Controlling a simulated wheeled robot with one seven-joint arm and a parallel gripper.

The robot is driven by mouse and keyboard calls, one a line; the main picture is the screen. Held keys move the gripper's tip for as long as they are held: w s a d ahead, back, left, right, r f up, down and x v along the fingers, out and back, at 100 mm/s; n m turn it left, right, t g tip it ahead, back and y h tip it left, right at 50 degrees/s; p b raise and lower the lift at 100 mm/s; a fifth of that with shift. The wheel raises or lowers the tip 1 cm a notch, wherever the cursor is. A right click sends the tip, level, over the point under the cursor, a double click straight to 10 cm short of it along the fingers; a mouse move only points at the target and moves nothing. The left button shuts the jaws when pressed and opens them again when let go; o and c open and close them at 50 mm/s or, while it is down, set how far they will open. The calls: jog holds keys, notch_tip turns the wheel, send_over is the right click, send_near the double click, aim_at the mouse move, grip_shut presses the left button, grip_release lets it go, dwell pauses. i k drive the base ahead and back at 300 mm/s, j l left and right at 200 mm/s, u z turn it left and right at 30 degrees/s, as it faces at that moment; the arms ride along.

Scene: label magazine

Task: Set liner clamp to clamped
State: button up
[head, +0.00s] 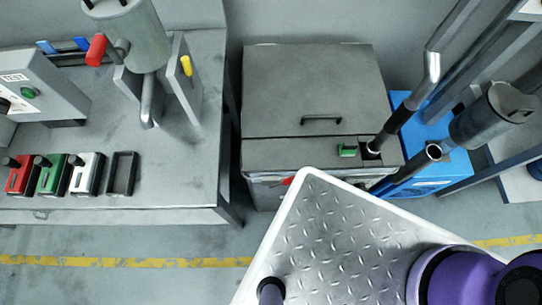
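I cannot tell for sure which part is the liner clamp. A yellow-tipped lever (186,66) stands upright on a plate on the left bench. A red-handled lever (97,50) sticks out to the left of a grey cylinder (138,35) on the same bench. Two blue pieces (64,46) lie at the bench's back left. A small green part (347,151) is on the front right top of the grey cabinet. My gripper is not in view; only purple links of my arm and my tread-plate deck show at the bottom.
The bench (120,210) carries red (21,176), green (52,175) and white (87,174) blocks, an empty black frame (122,174) and a box marked TEST (35,85). A handled grey cabinet (315,90) and a blue unit with pipes (425,165) stand right. Floor at lower left is clear.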

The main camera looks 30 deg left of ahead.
aim_at(287, 181)
jog(key=u, duration=1.4)
